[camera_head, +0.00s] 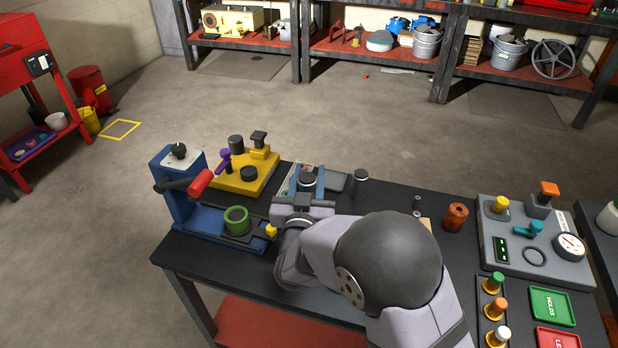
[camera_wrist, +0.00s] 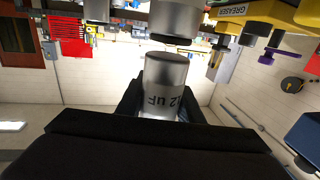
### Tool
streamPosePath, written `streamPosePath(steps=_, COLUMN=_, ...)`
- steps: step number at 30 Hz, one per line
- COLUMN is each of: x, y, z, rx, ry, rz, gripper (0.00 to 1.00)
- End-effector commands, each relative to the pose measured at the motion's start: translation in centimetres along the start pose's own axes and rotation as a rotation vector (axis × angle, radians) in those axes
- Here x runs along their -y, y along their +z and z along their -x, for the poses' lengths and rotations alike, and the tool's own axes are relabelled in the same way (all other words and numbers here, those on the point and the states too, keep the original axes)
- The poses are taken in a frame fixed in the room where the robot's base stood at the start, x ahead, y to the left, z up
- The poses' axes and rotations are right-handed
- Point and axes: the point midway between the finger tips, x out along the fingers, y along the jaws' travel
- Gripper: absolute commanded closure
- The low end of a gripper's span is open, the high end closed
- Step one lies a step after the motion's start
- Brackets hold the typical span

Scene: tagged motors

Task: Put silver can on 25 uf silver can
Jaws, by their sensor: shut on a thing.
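My gripper (camera_head: 306,187) is shut on a silver can (camera_head: 307,179) with a dark end. In the wrist view, which looks upside down, the held can (camera_wrist: 163,85) sits between the dark fingers; its label is partly hidden and reads "2 uF" at its end. A second silver can (camera_wrist: 175,18) with a dark rim shows just past it, close to the held can's end; whether they touch, I cannot tell. Its label is not visible. A third silver can (camera_head: 360,183) stands on the bench right of my gripper; it seems to be the can at the wrist view's top left (camera_wrist: 97,10).
The yellow greaser block (camera_head: 245,172) and the blue press with a red handle (camera_head: 200,183) stand to the left. A copper-coloured cylinder (camera_head: 456,217) and a grey gauge panel (camera_head: 535,262) are to the right.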

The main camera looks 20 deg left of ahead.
Motion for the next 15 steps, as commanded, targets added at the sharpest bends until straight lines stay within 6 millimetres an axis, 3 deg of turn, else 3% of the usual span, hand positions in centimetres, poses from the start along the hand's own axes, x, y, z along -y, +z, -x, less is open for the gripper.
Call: streamPosePath(steps=15, x=0.0, y=1.25, z=-0.01, rx=-0.002, ry=0.0, rz=-0.001, gripper=0.9)
